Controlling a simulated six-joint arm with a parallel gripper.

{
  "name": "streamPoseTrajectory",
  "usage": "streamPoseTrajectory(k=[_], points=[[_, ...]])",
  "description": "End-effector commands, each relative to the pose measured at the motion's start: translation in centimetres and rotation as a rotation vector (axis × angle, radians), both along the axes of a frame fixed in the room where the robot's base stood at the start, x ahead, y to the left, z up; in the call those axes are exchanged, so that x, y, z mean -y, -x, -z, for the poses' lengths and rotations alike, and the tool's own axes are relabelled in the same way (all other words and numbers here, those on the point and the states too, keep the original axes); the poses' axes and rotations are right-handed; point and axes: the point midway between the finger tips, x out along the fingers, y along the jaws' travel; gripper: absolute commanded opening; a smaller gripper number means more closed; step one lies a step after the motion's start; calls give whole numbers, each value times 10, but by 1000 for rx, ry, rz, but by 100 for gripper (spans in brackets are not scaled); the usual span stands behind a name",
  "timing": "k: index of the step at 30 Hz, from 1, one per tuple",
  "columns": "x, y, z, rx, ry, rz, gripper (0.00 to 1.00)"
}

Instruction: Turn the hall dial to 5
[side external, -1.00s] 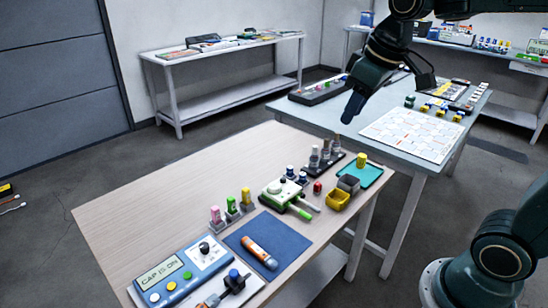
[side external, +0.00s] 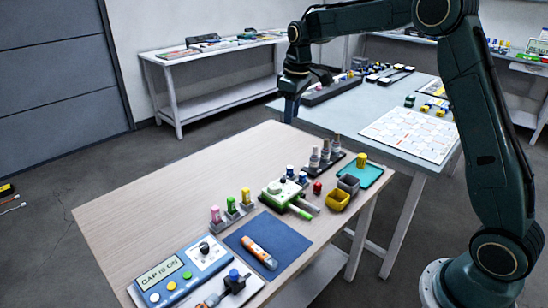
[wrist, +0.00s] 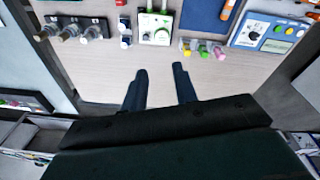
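No label reading "hall" is legible, so I cannot tell which dial it names. A blue and white panel (side external: 183,279) with a screen reading "CAP IS ON" has a black knob (side external: 204,248); the panel also shows at the right of the wrist view (wrist: 273,33). A green and white device (side external: 276,191) with a round pale knob stands mid-table, and at the top centre of the wrist view (wrist: 154,36). My gripper (side external: 290,112) is above the wooden table's far edge, away from both. In the wrist view its fingers (wrist: 160,70) are apart with nothing between them.
The wooden table's far left part (side external: 190,175) is clear. A grey-blue table adjoins behind.

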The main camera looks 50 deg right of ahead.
Motion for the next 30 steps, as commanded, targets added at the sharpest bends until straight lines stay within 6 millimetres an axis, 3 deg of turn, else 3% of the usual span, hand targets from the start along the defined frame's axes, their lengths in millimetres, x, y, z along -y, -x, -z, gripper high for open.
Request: streamPoseTrajectory(k=[9, 16, 21, 30], points=[[30, -48, 73, -76, -6, -60, 29], [46, -67, 118, -115, -13, -97, 29], [51, -72, 132, -126, -15, -109, 29], [51, -72, 136, -128, -15, -111, 29]])
